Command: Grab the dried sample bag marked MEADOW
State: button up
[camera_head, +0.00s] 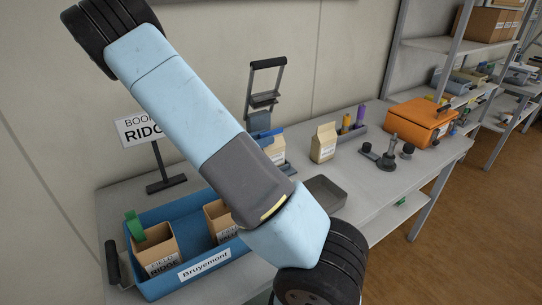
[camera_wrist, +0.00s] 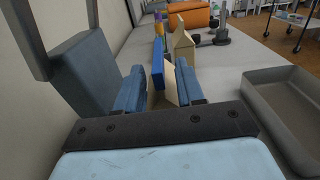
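A pale paper bag with a blue clip (camera_head: 275,149) stands on the bench behind my arm, partly hidden. In the wrist view this blue-clipped bag (camera_wrist: 169,86) shows edge-on between the blue finger pads of my gripper (camera_wrist: 161,90). The fingers look apart, and I cannot tell whether either touches the bag. A second pale bag (camera_head: 323,143) stands to the right on the bench; it is also beyond the fingers in the wrist view (camera_wrist: 181,46). I cannot read MEADOW on either bag.
A blue tray (camera_head: 205,268) labelled Bruyemont holds brown bags, the left one (camera_head: 157,252) marked RIDGE. A sign (camera_head: 140,128) stands behind it. An upright stand with a blue panel (camera_wrist: 82,75) is close left of my gripper. A grey tray (camera_wrist: 285,105) lies right, an orange case (camera_head: 420,122) farther off.

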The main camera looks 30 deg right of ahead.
jog(key=d, duration=0.3)
jog(key=shift+d+f, duration=0.1)
jog(key=shift+d, duration=0.1)
jog(key=shift+c, duration=0.2)
grip_shut()
dwell(1.1)
